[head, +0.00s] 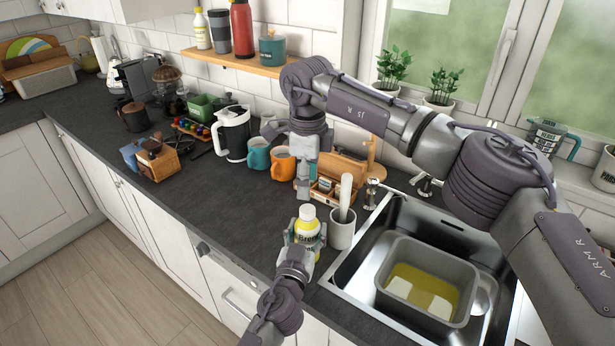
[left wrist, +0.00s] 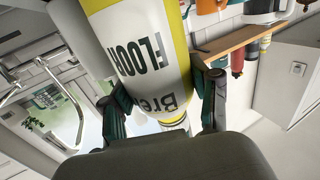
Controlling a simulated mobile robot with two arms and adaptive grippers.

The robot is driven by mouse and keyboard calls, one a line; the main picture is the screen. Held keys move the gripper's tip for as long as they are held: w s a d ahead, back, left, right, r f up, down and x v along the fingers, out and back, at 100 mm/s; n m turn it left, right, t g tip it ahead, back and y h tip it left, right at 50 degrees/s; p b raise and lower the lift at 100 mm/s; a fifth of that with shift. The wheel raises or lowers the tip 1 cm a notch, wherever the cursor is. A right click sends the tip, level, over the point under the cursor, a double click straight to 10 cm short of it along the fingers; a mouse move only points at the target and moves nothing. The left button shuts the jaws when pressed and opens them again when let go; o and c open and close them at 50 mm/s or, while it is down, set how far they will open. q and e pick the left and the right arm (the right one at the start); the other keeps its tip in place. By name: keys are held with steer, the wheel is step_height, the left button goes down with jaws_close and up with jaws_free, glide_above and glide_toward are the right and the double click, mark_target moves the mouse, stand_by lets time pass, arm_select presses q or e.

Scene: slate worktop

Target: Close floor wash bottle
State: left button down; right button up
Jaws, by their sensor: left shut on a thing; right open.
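The floor wash bottle (head: 306,229) is white and yellow with a white top (head: 308,212). It stands roughly upright at the worktop's front edge, left of the sink. My left gripper (head: 304,240) is shut on its body. In the left wrist view the bottle (left wrist: 140,50) fills the space between the fingers (left wrist: 165,108), its "FLOOR" lettering inverted. I cannot tell whether the white top is a fitted cap or a separate one. My right gripper (head: 303,188) points down, open, just above and behind the bottle in the head view, apparently empty.
A white cup (head: 342,235) with a pale upright object stands right beside the bottle. Behind are an orange mug (head: 283,168), a teal mug (head: 258,154) and a wooden box (head: 324,193). The sink (head: 352,270) holds a grey basin (head: 390,246).

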mark_target(307, 209)
step_height(307, 209, down, 8)
steer(key=shift+r, duration=0.2)
steer(key=shift+c, duration=0.3)
jaws_close()
steer(key=shift+o, duration=1)
jaws_free()
step_height(307, 209, up, 12)
arm_select(q)
steer(key=shift+c, duration=1)
jaws_free()
